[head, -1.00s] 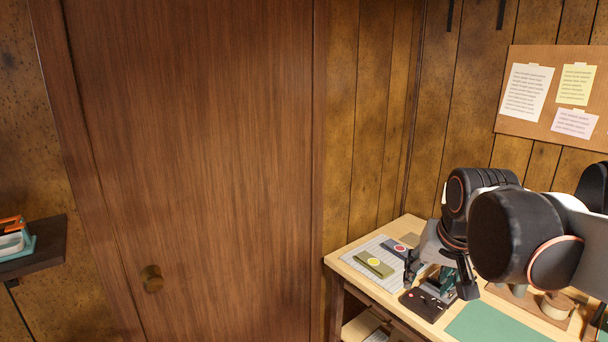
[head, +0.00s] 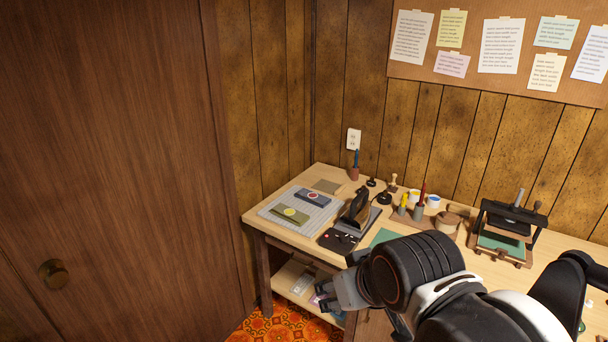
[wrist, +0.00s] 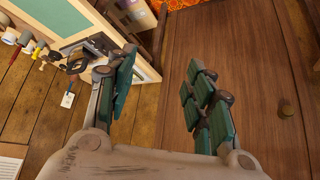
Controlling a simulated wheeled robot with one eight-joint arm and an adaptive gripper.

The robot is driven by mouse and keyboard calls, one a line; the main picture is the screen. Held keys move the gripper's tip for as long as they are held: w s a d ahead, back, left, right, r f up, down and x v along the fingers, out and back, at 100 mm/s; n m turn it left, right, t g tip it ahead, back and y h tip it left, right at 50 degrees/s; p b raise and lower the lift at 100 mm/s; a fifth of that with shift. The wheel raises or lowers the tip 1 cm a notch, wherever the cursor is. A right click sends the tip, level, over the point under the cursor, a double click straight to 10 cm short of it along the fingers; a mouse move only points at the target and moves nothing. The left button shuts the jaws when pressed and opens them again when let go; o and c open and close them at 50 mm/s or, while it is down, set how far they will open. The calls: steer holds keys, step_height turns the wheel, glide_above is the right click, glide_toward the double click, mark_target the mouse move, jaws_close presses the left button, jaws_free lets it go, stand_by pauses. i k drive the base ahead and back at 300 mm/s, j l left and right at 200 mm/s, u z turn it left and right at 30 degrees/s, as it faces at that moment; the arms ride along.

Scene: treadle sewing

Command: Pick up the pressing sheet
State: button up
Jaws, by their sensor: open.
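A small flat olive-brown sheet (head: 327,186) lies at the back left of the desk; I cannot tell for sure that it is the pressing sheet. A green sheet (head: 384,237) lies farther right, partly hidden by my arm. In the head view my gripper (head: 322,298) shows in front of the desk's front edge, low by the shelf, apart from both sheets. In the wrist view my gripper (wrist: 163,75) has its green-padded fingers wide apart with nothing between them.
The desk (head: 276,233) holds a striped mat (head: 297,226) with two flat cases, an iron-like tool (head: 356,207), a dark control box (head: 338,240), several small tools and a press (head: 508,230). A lower shelf (head: 292,277) holds small items. A wooden door (head: 110,170) stands left.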

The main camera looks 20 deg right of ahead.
mark_target(324, 185)
steer(key=i+j+z, duration=0.1)
steer(key=i, duration=0.35)
steer(key=i+j+z, duration=0.1)
steer(key=i, duration=0.35)
steer(key=i+j+z, duration=0.1)
steer(key=i, duration=0.35)
steer(key=i+j+z, duration=0.1)
steer(key=i+j, duration=0.15)
steer(key=i, duration=0.2)
steer(key=i+j+z, duration=0.1)
steer(key=i+j, duration=0.15)
steer(key=i, duration=0.15)
